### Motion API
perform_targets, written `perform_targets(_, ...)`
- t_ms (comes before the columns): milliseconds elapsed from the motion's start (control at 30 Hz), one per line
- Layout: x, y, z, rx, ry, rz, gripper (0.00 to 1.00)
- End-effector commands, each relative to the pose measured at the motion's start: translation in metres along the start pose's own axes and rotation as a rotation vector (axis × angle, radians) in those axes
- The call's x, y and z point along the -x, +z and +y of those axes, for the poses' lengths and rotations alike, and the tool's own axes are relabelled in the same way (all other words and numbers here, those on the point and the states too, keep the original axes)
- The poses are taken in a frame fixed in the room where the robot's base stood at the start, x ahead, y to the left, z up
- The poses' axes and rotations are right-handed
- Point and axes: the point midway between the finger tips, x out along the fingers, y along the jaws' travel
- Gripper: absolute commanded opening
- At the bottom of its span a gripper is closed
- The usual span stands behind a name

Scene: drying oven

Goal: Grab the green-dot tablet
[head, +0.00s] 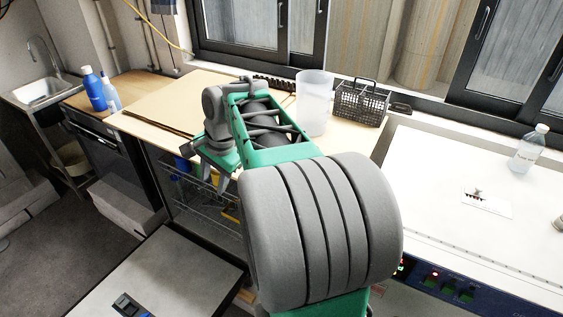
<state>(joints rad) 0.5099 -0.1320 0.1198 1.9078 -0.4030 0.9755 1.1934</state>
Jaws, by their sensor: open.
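I cannot make out a green-dot tablet in the head view; my arm covers a large part of the middle of the scene. My gripper (207,165) is open, pointing down near the front edge of the wooden worktop (187,84). Nothing shows between its fingers. Its distance from the worktop edge is hard to tell.
A translucent beaker (314,100) and a black wire basket (360,102) stand at the worktop's back. A blue bottle (94,90) is at left. A white-topped unit (440,190) at right carries a clear bottle (528,149). A light-topped box (165,275) is below.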

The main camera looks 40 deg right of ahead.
Motion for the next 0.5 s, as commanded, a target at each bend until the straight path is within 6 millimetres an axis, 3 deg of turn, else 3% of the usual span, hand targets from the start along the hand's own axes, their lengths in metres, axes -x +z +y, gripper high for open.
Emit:
perform_targets(33, 0.003, -0.045, -0.001, -0.233, -0.004, -0.007, 0.40)
perform_targets(100, 0.007, -0.103, 0.004, -0.562, -0.018, -0.018, 0.40)
perform_targets(233, 0.013, -0.195, 0.038, -1.086, -0.037, -0.040, 0.40)
perform_targets(333, 0.015, -0.237, 0.067, -1.354, -0.044, -0.054, 0.40)
perform_targets(400, 0.015, -0.253, 0.080, -1.461, -0.048, -0.059, 0.40)
perform_targets(500, 0.007, -0.260, 0.086, -1.521, -0.049, -0.065, 0.40)
